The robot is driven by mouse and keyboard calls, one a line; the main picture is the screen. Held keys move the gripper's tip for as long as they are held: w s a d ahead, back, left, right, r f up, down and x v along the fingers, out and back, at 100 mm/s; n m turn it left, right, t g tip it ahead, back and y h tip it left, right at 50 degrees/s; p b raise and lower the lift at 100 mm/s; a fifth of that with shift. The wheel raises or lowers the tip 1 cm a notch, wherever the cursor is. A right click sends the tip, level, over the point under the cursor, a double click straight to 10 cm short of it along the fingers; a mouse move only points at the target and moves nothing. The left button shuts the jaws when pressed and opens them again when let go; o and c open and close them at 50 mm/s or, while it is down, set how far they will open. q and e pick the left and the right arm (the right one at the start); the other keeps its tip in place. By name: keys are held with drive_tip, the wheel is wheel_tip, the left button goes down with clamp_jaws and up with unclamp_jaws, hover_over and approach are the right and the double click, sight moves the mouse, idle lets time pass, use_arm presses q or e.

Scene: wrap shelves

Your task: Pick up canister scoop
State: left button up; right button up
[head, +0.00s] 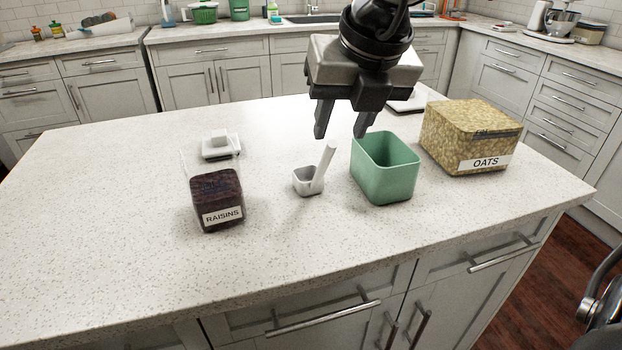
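The white canister scoop (308,181) stands on the island counter in the middle of the head view, its handle tilted up to the right. My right gripper (341,132) hangs above the counter, pointing down, with its two fingers apart and nothing between them. Its fingertips appear above the scoop's handle and the left part of the green container in the picture. The gap in height is hard to judge from this one view.
A green open container (386,180) stands right of the scoop. An oats canister (468,138) is farther right, a raisins canister (217,199) to the left, with a white lid (219,145) behind it. The speckled counter (110,190) is clear at left and front.

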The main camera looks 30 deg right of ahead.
sight(334, 139)
drive_tip(key=shift+p+x, duration=0.5)
drive_tip(key=shift+x, duration=2.8)
drive_tip(key=shift+a+r, duration=0.1)
drive_tip(key=shift+a, duration=0.05)
clamp_jaws()
